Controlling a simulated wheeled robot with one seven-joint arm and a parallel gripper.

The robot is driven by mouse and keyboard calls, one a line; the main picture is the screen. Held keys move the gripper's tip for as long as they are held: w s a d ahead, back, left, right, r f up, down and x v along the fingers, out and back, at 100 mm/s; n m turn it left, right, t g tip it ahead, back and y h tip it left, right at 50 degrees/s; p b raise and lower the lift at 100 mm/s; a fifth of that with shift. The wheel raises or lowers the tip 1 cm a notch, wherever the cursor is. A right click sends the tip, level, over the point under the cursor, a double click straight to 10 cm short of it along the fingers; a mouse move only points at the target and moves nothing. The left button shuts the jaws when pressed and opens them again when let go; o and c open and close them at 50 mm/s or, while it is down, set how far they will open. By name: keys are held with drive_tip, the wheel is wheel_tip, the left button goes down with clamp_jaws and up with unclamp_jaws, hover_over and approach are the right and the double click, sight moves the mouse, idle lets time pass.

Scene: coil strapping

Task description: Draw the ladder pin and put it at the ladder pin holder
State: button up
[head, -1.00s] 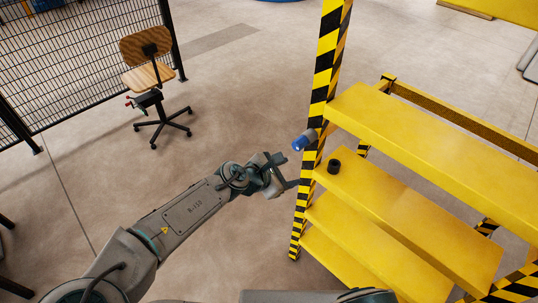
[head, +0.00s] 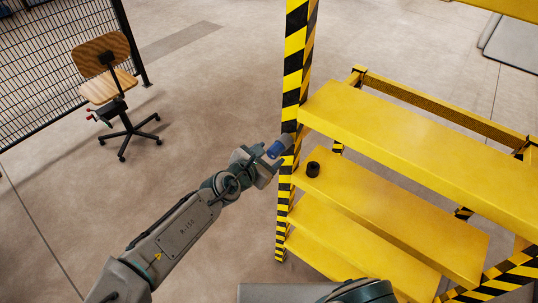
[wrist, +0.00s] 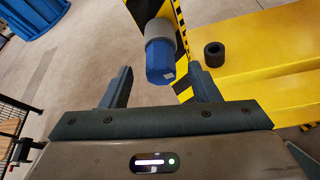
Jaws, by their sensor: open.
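The ladder pin shows a blue end (head: 276,149) and a grey collar at the striped post of the yellow ladder (head: 291,80). In the wrist view the pin (wrist: 159,62) sticks out from the post toward me. My gripper (head: 268,158) is open, and in the wrist view its two fingers (wrist: 162,82) stand on either side of the pin's blue end, with a gap visible on both sides. A black ring-shaped cup (head: 313,169) stands on a yellow step; it also shows in the wrist view (wrist: 214,54). It looks like the pin holder.
Yellow steps (head: 400,150) fill the right side, with a striped post at their left edge. A wooden swivel chair (head: 107,85) stands at the left by a black mesh fence (head: 50,60). The floor between chair and ladder is clear.

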drive_tip(key=shift+w+d+f+b, duration=0.25)
drive_tip(key=shift+w+f+b, duration=0.2)
drive_tip(key=shift+w, duration=0.15)
drive_tip(key=shift+w+d, duration=0.3)
drive_tip(key=shift+d, duration=0.05)
clamp_jaws()
drive_tip(key=shift+s+a+p, duration=0.35)
drive_tip(key=shift+s+p, duration=0.15)
drive_tip(key=shift+p, duration=0.05)
